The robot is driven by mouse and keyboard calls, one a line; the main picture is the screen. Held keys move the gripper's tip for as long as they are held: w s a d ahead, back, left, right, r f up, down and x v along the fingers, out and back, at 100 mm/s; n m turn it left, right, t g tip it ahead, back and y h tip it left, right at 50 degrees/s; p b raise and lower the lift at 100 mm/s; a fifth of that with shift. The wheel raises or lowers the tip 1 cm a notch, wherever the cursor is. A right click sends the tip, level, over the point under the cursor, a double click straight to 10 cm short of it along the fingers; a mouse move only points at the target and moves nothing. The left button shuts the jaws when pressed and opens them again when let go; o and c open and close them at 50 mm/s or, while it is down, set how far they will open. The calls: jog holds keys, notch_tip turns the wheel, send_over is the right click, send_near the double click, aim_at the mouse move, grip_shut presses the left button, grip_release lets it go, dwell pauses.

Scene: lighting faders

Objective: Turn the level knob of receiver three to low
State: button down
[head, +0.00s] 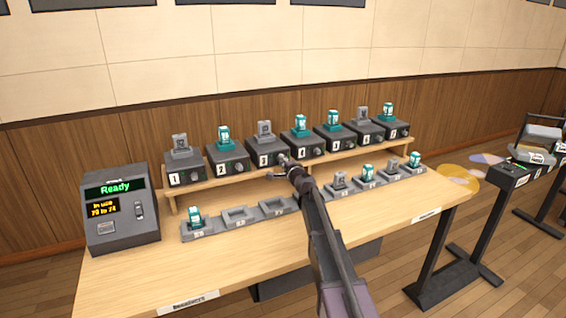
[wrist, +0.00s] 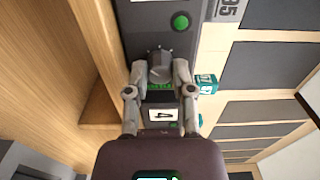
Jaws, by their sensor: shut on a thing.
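Receiver three (head: 266,149) is a dark box marked 3 on the raised wooden shelf, with a grey pack standing on it. My gripper (head: 286,164) is at the right end of its front face, where the knob sits, and mostly hides the knob in the head view. In the wrist view, the round grey level knob (wrist: 160,62) lies between the two fingertips of my gripper (wrist: 160,74), shut on its sides. A green light (wrist: 180,21) shows beside it on the face. Small green marks show at the knob's edge. I cannot read the knob's setting.
Receiver four's label (wrist: 162,114) is close beside my fingers. Other numbered receivers line the shelf (head: 226,187). Below is a row of slots (head: 240,217), some holding packs. A console reading Ready (head: 122,215) stands at left. The table front (head: 240,265) is clear.

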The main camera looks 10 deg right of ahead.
jog(key=shift+c, duration=2.4)
grip_release()
jog(key=shift+m, duration=0.5)
jog(key=s+d+m, duration=0.3)
jog(key=s+m, duration=1)
jog(key=shift+s+d, duration=0.15)
jog(key=shift+d, duration=0.15)
